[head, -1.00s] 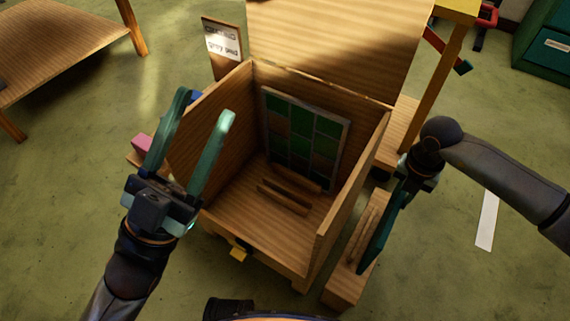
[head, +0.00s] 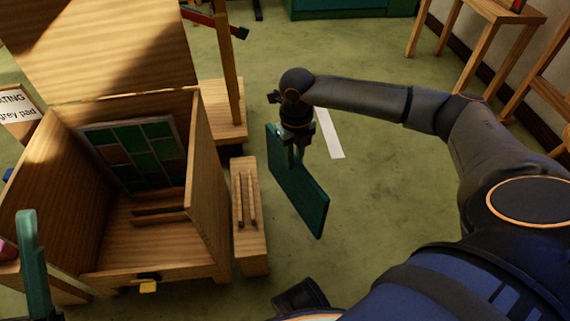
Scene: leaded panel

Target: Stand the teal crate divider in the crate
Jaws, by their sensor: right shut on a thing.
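The teal crate divider (head: 298,190) is a flat board, held upright and slightly turned in the air to the right of the wooden rack. My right gripper (head: 294,150) is shut on its top edge, fingers pointing down. The open wooden crate (head: 205,190) stands at left. A leaded panel (head: 140,150) with green and brown panes leans inside against its back wall. Slotted wooden strips (head: 160,212) lie on the crate floor in front of the panel. One finger of my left gripper (head: 30,262) shows at the lower left, with open space beside it; the rest is cut off.
The wooden rack (head: 249,250) with two upright strips is empty, close to the crate's right wall. The crate's lid (head: 110,45) is raised behind it. A wooden post and ledge (head: 222,115) stand behind. The floor right of the divider is clear, with a white strip (head: 329,135).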

